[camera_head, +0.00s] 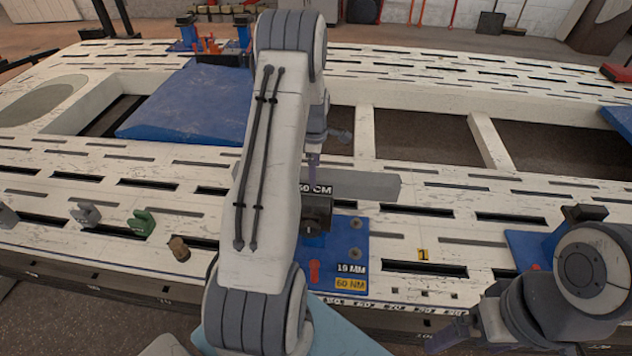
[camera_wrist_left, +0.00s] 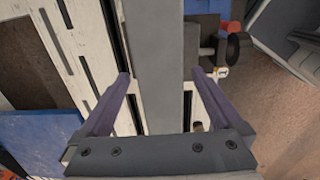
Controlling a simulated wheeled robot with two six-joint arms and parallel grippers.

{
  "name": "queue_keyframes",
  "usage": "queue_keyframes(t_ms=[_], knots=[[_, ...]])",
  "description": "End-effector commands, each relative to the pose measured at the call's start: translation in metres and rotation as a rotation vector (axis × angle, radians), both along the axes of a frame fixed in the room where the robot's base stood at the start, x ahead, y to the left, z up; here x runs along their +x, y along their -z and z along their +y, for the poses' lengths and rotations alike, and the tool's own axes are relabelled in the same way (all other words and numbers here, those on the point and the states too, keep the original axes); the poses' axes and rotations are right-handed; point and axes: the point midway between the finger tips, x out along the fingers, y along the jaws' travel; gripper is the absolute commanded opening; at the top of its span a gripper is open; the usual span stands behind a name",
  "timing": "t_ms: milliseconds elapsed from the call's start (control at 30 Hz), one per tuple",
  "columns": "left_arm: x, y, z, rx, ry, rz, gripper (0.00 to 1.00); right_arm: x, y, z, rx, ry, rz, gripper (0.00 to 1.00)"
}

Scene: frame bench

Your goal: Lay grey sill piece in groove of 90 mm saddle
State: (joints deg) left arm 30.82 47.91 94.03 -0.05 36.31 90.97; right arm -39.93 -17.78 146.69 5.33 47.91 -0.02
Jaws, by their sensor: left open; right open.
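The grey sill piece (camera_head: 372,187) is a long plain bar on the near side of the white frame bench, partly hidden behind my left arm. My left gripper (camera_head: 314,165) is over it. In the left wrist view, its purple fingers (camera_wrist_left: 160,75) are open on either side of the sill piece (camera_wrist_left: 160,40), with a gap at each side. A dark block on a blue plate (camera_head: 350,240) stands just in front of the bar. I cannot tell which part is the 90 mm saddle, nor see its groove. My right gripper (camera_head: 450,338) is open and empty at the lower right.
Another blue fixture (camera_head: 540,247) stands at the right. A green clip (camera_head: 141,223), a grey clip (camera_head: 86,213) and a brown peg (camera_head: 179,248) stand at the left. A blue panel (camera_head: 190,110) lies behind. The bench has slots and large openings.

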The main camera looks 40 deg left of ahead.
Motion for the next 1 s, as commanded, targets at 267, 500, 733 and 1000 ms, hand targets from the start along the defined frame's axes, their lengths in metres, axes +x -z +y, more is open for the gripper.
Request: queue_keyframes(t_ms=[267, 500, 733, 1000], knots=[[0.003, 0.038, -0.001, 0.0, 0.002, 0.001, 1.0, 0.0, -0.001, 0.0, 0.0, 0.0, 0.0, 1.0], [0.004, 0.041, -0.001, 0.001, 0.004, 0.0, 1.0, 0.0, -0.001, 0.0, 0.0, 0.0, 0.0, 1.0], [0.004, 0.041, -0.002, 0.002, 0.005, 0.0, 0.23, 0.0, -0.001, 0.0, 0.0, 0.0, 0.0, 1.0], [0.007, 0.037, 0.0, 0.005, 0.005, -0.008, 0.0, 0.0, -0.002, 0.0, 0.0, 0.0, 0.0, 1.0]])
